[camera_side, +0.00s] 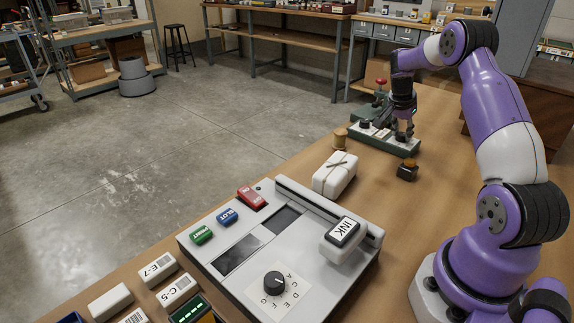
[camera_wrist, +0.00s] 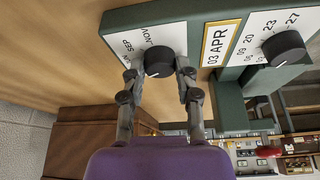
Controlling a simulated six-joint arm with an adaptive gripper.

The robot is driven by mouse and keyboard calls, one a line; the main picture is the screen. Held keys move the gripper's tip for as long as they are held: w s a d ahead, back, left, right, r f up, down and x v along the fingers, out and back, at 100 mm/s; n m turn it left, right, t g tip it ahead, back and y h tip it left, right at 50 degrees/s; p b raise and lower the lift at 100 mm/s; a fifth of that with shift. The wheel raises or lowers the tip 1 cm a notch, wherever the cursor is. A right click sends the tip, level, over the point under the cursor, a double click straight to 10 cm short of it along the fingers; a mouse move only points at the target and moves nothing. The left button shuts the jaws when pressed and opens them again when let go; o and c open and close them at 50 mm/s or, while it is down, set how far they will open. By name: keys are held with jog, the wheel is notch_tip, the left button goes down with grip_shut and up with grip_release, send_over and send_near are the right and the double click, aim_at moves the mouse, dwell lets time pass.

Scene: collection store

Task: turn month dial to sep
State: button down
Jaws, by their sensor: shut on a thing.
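The month dial (camera_wrist: 158,58) is a black round knob on a white plate with SEP and NOV printed at its upper left in the wrist view. A pale mark shows near the knob's lower edge; which month it points to is hard to tell. My gripper (camera_wrist: 158,73) has one finger on each side of the knob and is shut on it. The date window (camera_wrist: 216,44) reads 03 APR. In the side view, my gripper (camera_side: 403,128) is down at the green date stamp device (camera_side: 396,148) at the table's far end; the month dial is hard to make out there.
A second black knob (camera_wrist: 284,47) with day numbers sits right of the window. In the side view, a wooden spool (camera_side: 340,139), a white tied bundle (camera_side: 335,174) and a small dark block (camera_side: 408,170) stand near the device. A grey lettered-dial machine (camera_side: 350,280) is nearer.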

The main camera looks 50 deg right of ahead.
jog(key=m+g, duration=0.1)
jog(key=m, duration=0.1)
jog(key=m+y, duration=0.1)
jog(key=m, duration=0.2)
jog(key=shift+w+f+g, duration=0.1)
jog(key=shift+w+g, duration=0.1)
jog(key=shift+g, duration=0.2)
dwell(0.4)
jog(key=c, duration=0.6)
grip_release()
jog(key=shift+o, duration=0.2)
jog(key=shift+w+a+r, duration=0.1)
jog(key=shift+w+r, duration=0.05)
jog(key=shift+r, duration=0.4)
jog(key=w+a, duration=0.2)
jog(key=a, duration=0.1)
jog(key=w+a, duration=0.2)
jog(key=a, duration=0.1)
jog(key=w+a, duration=0.2)
jog(key=a, duration=0.2)
jog(key=shift+w, duration=0.4)
